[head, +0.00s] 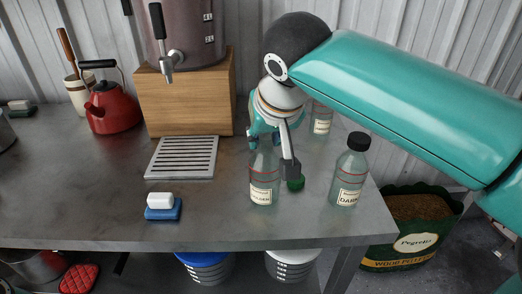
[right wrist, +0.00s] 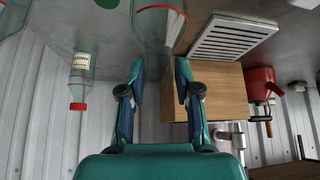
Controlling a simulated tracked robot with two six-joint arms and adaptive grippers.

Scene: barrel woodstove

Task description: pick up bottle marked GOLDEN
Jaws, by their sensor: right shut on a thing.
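A clear glass bottle (head: 262,180) with a cream label stands upright near the counter's front; the letters I can read on the label fit GOLDEN. My right gripper (head: 271,155) is shut on its upper part from behind, and hides its top. In the right wrist view the bottle (right wrist: 160,22) sits between the two fingertips (right wrist: 160,68). I cannot tell whether its base touches the counter. My left gripper is not in view.
A bottle marked DARK (head: 350,172) stands to the right, and another bottle (head: 322,119) behind. A small green round thing (head: 296,184) lies beside the held bottle. A drip grate (head: 182,158), a sponge (head: 163,213) with a white block, and a red kettle (head: 112,108) are left.

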